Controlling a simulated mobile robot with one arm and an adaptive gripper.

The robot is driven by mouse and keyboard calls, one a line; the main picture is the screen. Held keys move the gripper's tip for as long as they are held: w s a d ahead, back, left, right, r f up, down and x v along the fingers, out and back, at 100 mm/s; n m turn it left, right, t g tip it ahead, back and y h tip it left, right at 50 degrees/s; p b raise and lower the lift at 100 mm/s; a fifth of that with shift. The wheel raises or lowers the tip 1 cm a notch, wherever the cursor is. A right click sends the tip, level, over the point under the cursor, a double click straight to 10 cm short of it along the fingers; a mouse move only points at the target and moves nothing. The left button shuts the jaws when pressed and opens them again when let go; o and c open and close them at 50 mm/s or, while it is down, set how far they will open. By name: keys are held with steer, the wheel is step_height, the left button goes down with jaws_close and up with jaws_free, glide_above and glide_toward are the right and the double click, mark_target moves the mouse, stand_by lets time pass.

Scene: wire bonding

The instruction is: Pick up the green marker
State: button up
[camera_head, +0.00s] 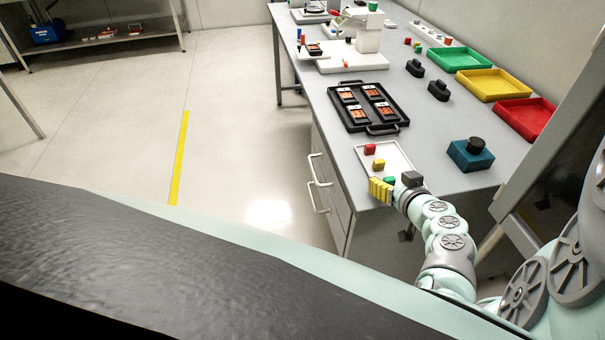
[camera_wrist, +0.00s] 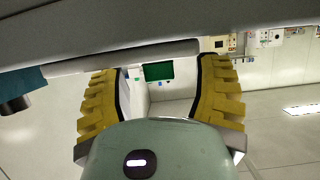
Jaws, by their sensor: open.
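The green marker (camera_head: 389,181) is a small green block at the near end of a white tray (camera_head: 399,155) on the bench. It is partly hidden by my gripper (camera_head: 381,190) in the head view. My gripper has yellow ribbed fingers and is at the bench's near edge, very close to the marker; I cannot tell whether they touch. In the wrist view my gripper (camera_wrist: 160,95) is open, its fingers wide apart. A green rectangle (camera_wrist: 158,71) shows between them; I cannot tell surely whether it is the marker.
A teal box with a black knob (camera_head: 470,153) stands to the right. A black tray (camera_head: 400,111) lies beyond. Green, yellow and red bins line the back.

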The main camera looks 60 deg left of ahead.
steer(key=shift+o, duration=0.3)
steer(key=c, duration=0.9)
steer(key=shift+r, duration=0.1)
